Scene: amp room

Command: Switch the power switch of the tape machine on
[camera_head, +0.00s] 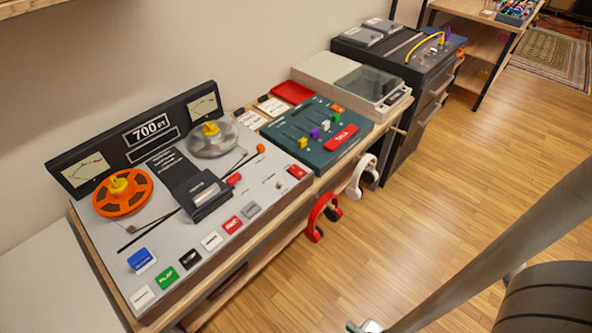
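The tape machine (190,243) lies on a wooden bench at the left, with a pale grey top. It carries an orange reel (122,193), a clear reel (213,138) and a dark upright meter panel marked 700 (148,131). Along its front edge are several coloured buttons, including blue (141,260), green (166,278) and red (231,225). A small metal toggle (279,185) and a red labelled part (297,172) are near its right end. I cannot tell which control is the power switch, or its state. My gripper is not clearly visible; only parts of my arm show at lower right.
A dark green slider mixer (318,159) and a beige turntable (379,96) stand to the machine's right. Red headphones (317,217) and white headphones (357,176) hang at the bench front. A dark cabinet (407,115) stands beyond. The wooden floor (450,195) before the bench is open.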

